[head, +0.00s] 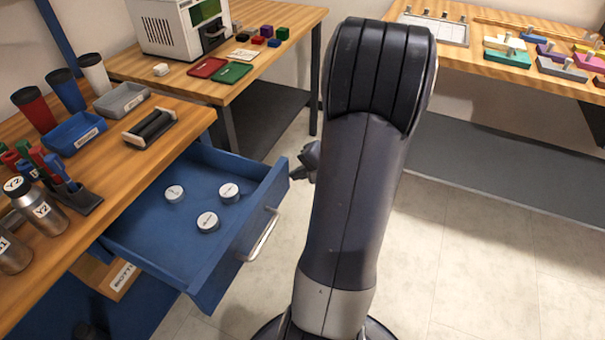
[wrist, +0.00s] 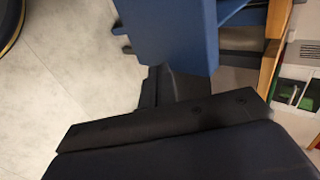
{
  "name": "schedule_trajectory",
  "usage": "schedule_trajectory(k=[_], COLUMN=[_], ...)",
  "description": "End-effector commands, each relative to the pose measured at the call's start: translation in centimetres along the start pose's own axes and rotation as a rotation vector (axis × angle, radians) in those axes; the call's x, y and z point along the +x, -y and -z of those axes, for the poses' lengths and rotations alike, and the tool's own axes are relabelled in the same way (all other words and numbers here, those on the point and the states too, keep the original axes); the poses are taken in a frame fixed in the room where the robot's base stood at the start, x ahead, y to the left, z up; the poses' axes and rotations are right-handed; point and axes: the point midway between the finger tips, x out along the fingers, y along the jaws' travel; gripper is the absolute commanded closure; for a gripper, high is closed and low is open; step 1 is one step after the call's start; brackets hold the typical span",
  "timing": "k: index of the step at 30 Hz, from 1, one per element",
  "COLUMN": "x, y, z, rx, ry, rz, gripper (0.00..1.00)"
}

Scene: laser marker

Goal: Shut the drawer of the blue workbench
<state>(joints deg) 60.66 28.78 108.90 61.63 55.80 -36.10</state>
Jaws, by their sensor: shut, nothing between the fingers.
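The blue workbench's drawer (head: 238,258) is pulled out, with its front panel facing right and a metal bar handle (head: 262,236) on it. Three round white-topped pieces lie inside the drawer. My gripper (head: 306,162) is shut and empty. In the head view it shows just right of the drawer front's far corner, partly hidden behind my arm. The wrist view shows a blue panel of the drawer (wrist: 178,32) close beyond my dark gripper (wrist: 165,85). I cannot tell whether they touch.
The wooden worktop (head: 105,185) above the drawer holds cups, blue and grey trays, a black roller piece, markers and steel bottles. A table with a white machine (head: 178,28) stands behind. Another table (head: 520,70) is at the right. The floor (head: 480,260) right of my arm is clear.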

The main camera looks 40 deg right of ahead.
Motion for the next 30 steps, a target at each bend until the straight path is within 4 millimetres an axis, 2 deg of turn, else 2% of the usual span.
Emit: schedule_trajectory(k=[8,14,20,30], x=[0.3,2.3,5.8,12.7], y=[0.3,1.9,5.1,11.6], z=[0.0,-0.1,-0.2,-0.2], rx=[-0.001,-0.007,-0.009,-0.006], ry=[0.001,0.003,0.005,0.004], rz=[0.000,0.001,0.002,0.001], gripper=[1.00,1.00,1.00,1.00])
